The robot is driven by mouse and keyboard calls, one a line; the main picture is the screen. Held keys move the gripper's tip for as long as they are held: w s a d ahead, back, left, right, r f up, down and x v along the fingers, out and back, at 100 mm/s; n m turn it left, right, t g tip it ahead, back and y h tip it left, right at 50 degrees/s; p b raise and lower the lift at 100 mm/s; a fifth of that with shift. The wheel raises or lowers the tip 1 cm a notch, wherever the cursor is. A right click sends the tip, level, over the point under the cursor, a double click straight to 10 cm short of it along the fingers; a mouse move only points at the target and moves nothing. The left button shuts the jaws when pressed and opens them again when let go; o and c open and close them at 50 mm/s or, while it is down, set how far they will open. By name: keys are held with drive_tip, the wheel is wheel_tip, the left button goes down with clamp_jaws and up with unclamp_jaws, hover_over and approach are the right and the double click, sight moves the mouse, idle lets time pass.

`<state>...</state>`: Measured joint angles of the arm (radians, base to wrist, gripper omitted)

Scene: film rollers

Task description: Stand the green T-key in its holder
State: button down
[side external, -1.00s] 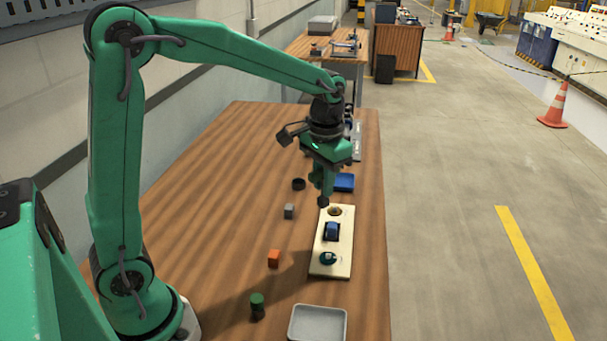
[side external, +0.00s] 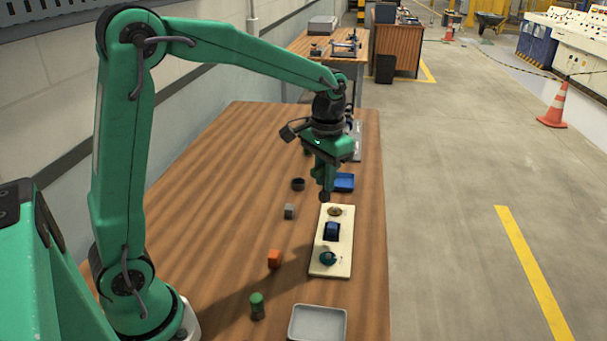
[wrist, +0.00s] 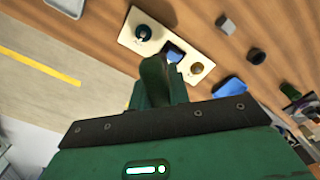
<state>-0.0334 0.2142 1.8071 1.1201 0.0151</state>
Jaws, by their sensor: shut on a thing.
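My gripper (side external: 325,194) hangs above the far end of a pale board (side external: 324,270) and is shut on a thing. Little of that thing shows against the green fingers; I take it for the green T-key, but its shape cannot be made out. In the wrist view my gripper (wrist: 158,72) covers part of the scene over the pale board (wrist: 128,35). The board carries a brass-coloured round piece (side external: 335,211), a blue block (side external: 331,232) and a teal round piece (side external: 327,258). I cannot tell which spot is the key's holder.
A green cylinder (side external: 257,305), orange cube (side external: 274,259), grey cube (side external: 289,211) and dark ring (side external: 298,184) stand left of the board. A grey tray (side external: 317,324) lies at the near edge and a blue tray (side external: 344,182) beyond the board. The table's left is clear.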

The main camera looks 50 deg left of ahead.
drive_tip(key=w+a+f+n, duration=0.1)
drive_tip(key=w+a+f, duration=0.1)
drive_tip(key=a, duration=0.6)
drive_tip(key=w+a+f+n, duration=0.1)
drive_tip(key=w+a+f, duration=0.1)
drive_tip(key=w+a, duration=0.3)
drive_tip(key=w+a+f, duration=0.2)
drive_tip(key=w+a, duration=0.2)
drive_tip(key=a, duration=0.9)
drive_tip(key=shift+f+n, duration=0.3)
drive_tip(key=shift+n, duration=0.1)
drive_tip(key=shift+a+f, duration=0.1)
drive_tip(key=shift+f, duration=0.05)
drive_tip(key=shift+f, duration=4.15)
drive_tip(key=shift+f, duration=0.2)
drive_tip(key=c, duration=0.9)
unclamp_jaws()
drive_tip(key=shift+o, duration=0.2)
drive_tip(key=shift+r, duration=0.2)
